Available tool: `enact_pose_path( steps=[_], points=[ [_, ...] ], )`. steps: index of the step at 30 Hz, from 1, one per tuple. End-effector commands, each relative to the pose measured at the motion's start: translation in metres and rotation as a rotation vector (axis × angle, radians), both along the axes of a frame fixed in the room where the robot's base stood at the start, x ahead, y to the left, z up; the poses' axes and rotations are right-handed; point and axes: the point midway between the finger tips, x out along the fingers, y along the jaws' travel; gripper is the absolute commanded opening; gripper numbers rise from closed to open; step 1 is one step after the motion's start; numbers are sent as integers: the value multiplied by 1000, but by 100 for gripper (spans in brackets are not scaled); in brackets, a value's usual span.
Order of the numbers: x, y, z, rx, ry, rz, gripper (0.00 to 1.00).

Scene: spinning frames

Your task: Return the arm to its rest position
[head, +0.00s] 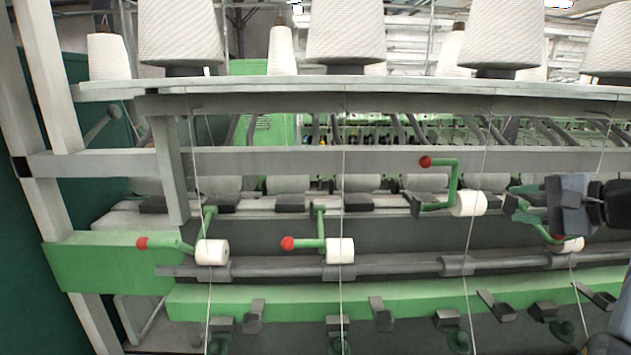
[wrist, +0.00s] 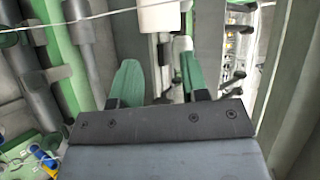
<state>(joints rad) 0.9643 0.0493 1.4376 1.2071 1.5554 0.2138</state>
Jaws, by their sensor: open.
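My gripper (head: 522,208) is at the right of the head view, its dark body to the right and its green-tipped fingers pointing left. In the wrist view the two green fingers (wrist: 160,78) stand apart with nothing held between them. A white bobbin (head: 572,244) on a green arm with a red knob sits just below my gripper in the head view, partly hidden by it. A white bobbin (wrist: 160,15) also shows beyond the fingertips in the wrist view. I cannot tell whether the gripper touches the frame.
A raised green arm with a red knob (head: 426,162) and bobbin (head: 468,204) is left of my gripper. Two lowered bobbins (head: 212,252) (head: 340,251) sit by the grey roller bar (head: 400,264). Thin vertical threads cross the frame. Large white cones (head: 345,30) stand on the top shelf (head: 400,90).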

Motion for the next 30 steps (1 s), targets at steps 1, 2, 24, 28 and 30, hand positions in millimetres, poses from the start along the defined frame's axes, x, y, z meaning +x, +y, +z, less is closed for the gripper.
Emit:
enact_pose_path(
  steps=[1, 2, 24, 28, 30],
  points=[
    [0, 3, -31, -56, 80, -32, 41],
    [-1, 8, -51, -106, 133, -44, 41],
    [-119, 216, -260, -1287, 265, 675, 41],
    [-119, 225, -255, -1300, 222, 700, 41],
    [-119, 228, -255, -1301, 217, 708, 41]
  ],
)
